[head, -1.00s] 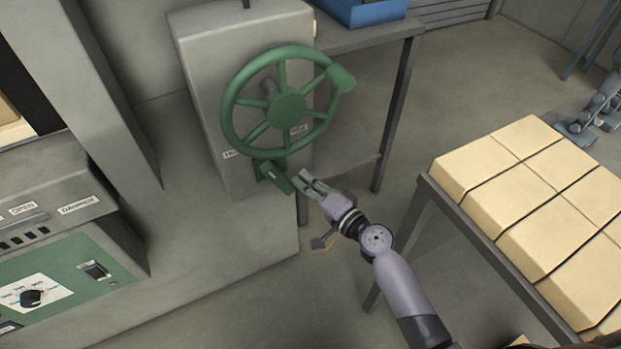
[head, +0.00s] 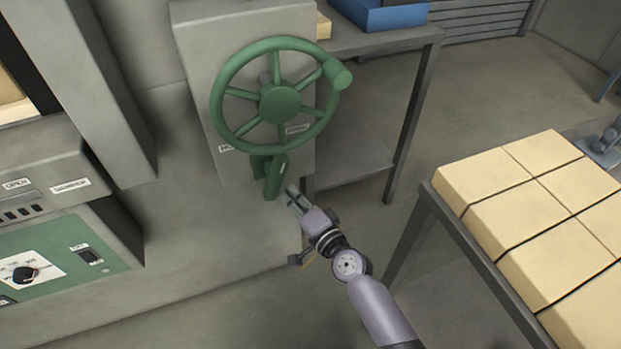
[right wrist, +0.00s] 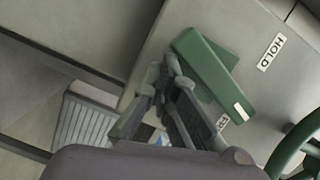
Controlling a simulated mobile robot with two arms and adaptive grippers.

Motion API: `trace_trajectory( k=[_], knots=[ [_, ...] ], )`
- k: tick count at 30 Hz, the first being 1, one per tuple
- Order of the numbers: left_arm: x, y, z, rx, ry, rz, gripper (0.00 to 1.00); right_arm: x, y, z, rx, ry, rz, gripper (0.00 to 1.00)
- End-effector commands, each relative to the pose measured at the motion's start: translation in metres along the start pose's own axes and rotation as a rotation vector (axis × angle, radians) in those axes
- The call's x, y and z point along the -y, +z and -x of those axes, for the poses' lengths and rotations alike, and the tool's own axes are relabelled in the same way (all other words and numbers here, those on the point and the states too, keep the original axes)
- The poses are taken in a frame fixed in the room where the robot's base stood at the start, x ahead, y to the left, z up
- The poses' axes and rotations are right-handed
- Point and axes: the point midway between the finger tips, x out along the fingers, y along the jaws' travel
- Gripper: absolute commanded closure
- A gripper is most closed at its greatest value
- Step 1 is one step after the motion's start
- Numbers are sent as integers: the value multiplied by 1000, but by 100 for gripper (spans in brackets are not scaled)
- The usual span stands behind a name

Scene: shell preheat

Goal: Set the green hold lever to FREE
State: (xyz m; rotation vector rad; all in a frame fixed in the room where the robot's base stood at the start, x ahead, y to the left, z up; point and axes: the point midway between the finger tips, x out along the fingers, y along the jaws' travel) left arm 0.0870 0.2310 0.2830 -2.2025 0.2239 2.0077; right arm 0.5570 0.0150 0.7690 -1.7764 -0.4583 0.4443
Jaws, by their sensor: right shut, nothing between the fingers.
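The green hold lever (head: 275,178) sits low on the grey cabinet, below the green handwheel (head: 279,104). It is tilted, its lower end down and slightly left in the head view. In the right wrist view the lever (right wrist: 212,72) shows a white mark at one end, nearer the FREE label (right wrist: 222,122) than the HOLD label (right wrist: 272,52). My right gripper (head: 289,193) is shut and empty, its fingertips close beside the lever's lower right side. In the right wrist view its fingertips (right wrist: 170,72) are at the lever's edge; I cannot tell whether they touch.
A table with tan blocks (head: 540,190) stands at the right. A grey shelf table (head: 420,37) with a blue bin (head: 385,14) stands behind the cabinet. A green control panel (head: 75,262) is at the lower left. The floor between cabinet and block table is open.

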Motion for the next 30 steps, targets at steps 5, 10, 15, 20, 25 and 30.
trace_trajectory(
  k=[5, 10, 15, 20, 25, 30],
  knots=[
    [3, 1, -1, 1, -4, -2, 9, 0, 6, -2, 4, 0, -1, 100],
    [5, 1, -1, 1, -5, -2, 9, 0, 7, -2, 3, 0, 0, 100],
    [5, 1, -1, 1, -5, -2, 9, 0, 8, -2, 3, 0, 0, 100],
    [5, 1, -1, 1, -5, -2, 9, 0, 7, -2, 3, 0, -1, 100],
    [7, 3, -1, 3, -8, -1, 9, 0, 7, -1, 2, 0, -1, 100],
    [5, 2, -1, 2, -6, -1, 9, -1, 7, 18, 1, 1, 0, 100]
  ],
)
